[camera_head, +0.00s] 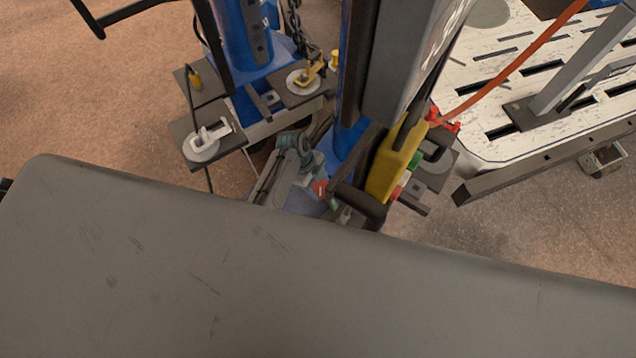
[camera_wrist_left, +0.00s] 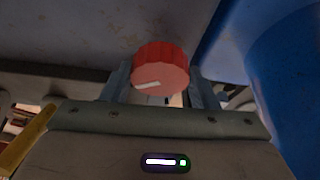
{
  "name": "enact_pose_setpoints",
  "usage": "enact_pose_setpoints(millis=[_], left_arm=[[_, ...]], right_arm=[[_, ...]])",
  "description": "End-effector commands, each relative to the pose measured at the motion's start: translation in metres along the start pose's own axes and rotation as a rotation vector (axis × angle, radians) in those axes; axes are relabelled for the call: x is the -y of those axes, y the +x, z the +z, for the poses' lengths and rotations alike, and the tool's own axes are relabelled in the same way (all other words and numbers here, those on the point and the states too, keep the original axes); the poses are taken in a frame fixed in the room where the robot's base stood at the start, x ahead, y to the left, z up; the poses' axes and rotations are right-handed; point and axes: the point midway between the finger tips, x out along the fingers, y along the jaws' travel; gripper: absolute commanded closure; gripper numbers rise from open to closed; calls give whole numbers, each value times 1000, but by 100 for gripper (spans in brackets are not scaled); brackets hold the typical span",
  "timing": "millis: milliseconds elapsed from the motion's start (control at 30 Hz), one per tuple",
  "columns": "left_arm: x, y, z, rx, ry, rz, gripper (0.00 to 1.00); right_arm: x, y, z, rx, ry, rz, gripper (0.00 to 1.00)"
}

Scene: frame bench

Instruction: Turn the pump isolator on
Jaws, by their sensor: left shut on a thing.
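The pump isolator's red ribbed knob (camera_wrist_left: 161,70) fills the upper middle of the left wrist view. A white pointer mark on its face lies nearly level, toward the left side. My left gripper (camera_wrist_left: 161,82) has a finger on each side of the knob and is shut on it. My right gripper is not in view.
A yellow pendant (camera_head: 394,165) with red and green buttons hangs just right of the knob. Blue posts with clamp plates (camera_head: 200,148) stand behind and to the left. A slotted white table (camera_head: 490,75) is at the right. Brown floor (camera_head: 95,110) is open at the left.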

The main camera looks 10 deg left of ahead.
Motion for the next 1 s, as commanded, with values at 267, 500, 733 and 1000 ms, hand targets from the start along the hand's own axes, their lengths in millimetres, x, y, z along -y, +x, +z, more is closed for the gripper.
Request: enact_pose_setpoints(millis=[267,500,733,1000], left_arm=[[3,-1,-1,0,233,97,69],[4,0,-2,-1,392,162,69],[4,0,-2,0,486,201,69],[5,0,-2,1,528,218,69]], right_arm=[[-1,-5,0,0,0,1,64],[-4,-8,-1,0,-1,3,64],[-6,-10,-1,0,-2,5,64],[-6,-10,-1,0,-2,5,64]])
